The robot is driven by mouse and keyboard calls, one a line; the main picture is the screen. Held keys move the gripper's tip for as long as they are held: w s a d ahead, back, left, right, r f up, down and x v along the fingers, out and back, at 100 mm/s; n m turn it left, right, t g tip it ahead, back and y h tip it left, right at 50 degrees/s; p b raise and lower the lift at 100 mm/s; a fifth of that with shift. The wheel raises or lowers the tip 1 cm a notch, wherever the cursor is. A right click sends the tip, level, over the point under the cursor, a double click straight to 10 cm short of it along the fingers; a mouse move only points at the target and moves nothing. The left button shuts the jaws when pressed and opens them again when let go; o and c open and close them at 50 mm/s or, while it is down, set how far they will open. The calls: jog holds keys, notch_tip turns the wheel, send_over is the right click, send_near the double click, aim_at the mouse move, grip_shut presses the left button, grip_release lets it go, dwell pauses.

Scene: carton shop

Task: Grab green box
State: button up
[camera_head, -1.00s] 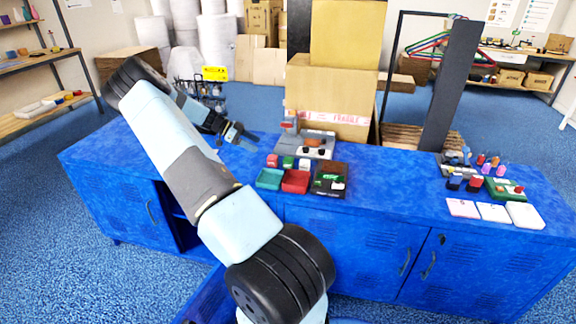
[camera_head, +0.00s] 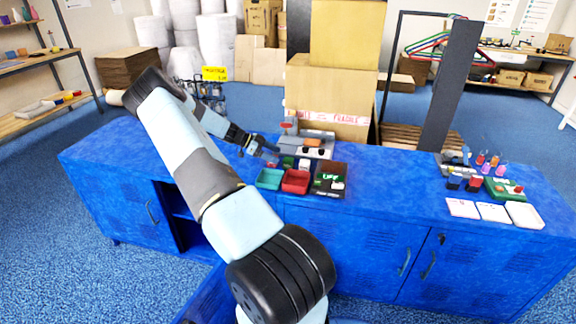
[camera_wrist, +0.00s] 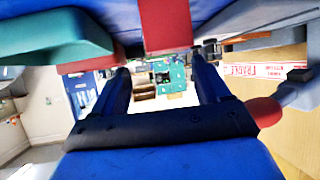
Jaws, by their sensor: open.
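A small green box (camera_head: 289,162) stands on the blue counter, between a small red box (camera_head: 271,161) and a small white box (camera_head: 304,165). My gripper (camera_head: 272,150) is open, low over the counter, just behind and left of the green box. In the wrist view my gripper (camera_wrist: 163,82) has its two fingers spread with nothing held between them. A red box (camera_wrist: 165,25) fills the top centre there, close to the camera. I cannot make out the green box for certain in the wrist view; the red box may hide it.
A teal tray (camera_head: 269,179), a red tray (camera_head: 295,182) and a dark board (camera_head: 331,178) lie in front. A grey device (camera_head: 317,144) and a large carton (camera_head: 335,98) stand behind. The counter's middle right is clear.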

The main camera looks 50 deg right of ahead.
aim_at(285, 159)
jog(key=x, duration=0.5)
jog(key=shift+r, duration=0.1)
jog(key=c, duration=1.2)
